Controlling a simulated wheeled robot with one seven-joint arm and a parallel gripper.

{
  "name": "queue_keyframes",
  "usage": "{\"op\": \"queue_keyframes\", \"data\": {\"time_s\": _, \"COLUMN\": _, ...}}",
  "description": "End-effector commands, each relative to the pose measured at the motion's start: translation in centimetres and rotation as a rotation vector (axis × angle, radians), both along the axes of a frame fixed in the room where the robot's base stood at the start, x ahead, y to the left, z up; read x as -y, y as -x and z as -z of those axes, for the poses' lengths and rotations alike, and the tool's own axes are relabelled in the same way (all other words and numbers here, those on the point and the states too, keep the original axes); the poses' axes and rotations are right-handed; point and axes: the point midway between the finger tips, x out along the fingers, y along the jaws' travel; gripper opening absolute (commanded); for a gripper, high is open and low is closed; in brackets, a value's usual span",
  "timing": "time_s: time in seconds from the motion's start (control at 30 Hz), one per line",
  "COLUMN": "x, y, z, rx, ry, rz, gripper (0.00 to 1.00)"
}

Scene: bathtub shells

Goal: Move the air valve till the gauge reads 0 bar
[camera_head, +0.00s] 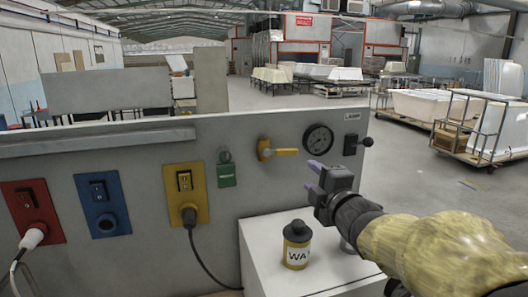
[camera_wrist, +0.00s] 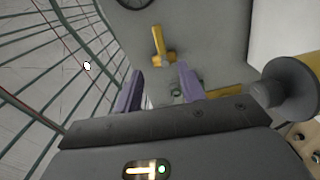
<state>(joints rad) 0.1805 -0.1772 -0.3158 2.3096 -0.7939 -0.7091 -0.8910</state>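The air valve (camera_head: 278,151) is a yellow lever on the grey panel, its handle pointing right, roughly level, in the head view. The gauge (camera_head: 318,139) is a round dial with a dark rim right of the valve; its reading is too small to tell. My gripper (camera_head: 316,178) is in front of the panel, below and right of the valve, with its purple fingers apart and nothing between them. In the wrist view the valve (camera_wrist: 160,45) lies beyond the open fingers (camera_wrist: 160,88), apart from them. Only the gauge's edge (camera_wrist: 130,3) shows at the top there.
A yellow canister with a dark lid (camera_head: 297,246) stands on a white box (camera_head: 262,232) below my gripper. A black-knobbed lever (camera_head: 357,144) is right of the gauge. A green tag (camera_head: 226,175) and red, blue and yellow (camera_head: 186,193) socket plates are left of the valve.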

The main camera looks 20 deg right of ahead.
Motion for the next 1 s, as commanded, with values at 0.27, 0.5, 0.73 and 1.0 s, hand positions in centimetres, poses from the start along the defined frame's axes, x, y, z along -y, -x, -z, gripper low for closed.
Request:
{"op": "queue_keyframes", "data": {"time_s": 0.27, "x": 0.0, "y": -1.3, "z": -0.1, "rx": -0.002, "ry": -0.001, "rz": -0.001, "gripper": 0.40}}
{"op": "queue_keyframes", "data": {"time_s": 0.5, "x": -0.2, "y": -4.7, "z": -0.2, "rx": -0.004, "ry": -0.001, "rz": -0.005, "gripper": 0.40}}
{"op": "queue_keyframes", "data": {"time_s": 0.73, "x": -0.2, "y": -8.0, "z": -0.2, "rx": -0.002, "ry": 0.000, "rz": -0.006, "gripper": 0.40}}
{"op": "queue_keyframes", "data": {"time_s": 1.0, "x": -0.2, "y": -11.9, "z": -0.2, "rx": -0.002, "ry": 0.000, "rz": -0.004, "gripper": 0.40}}
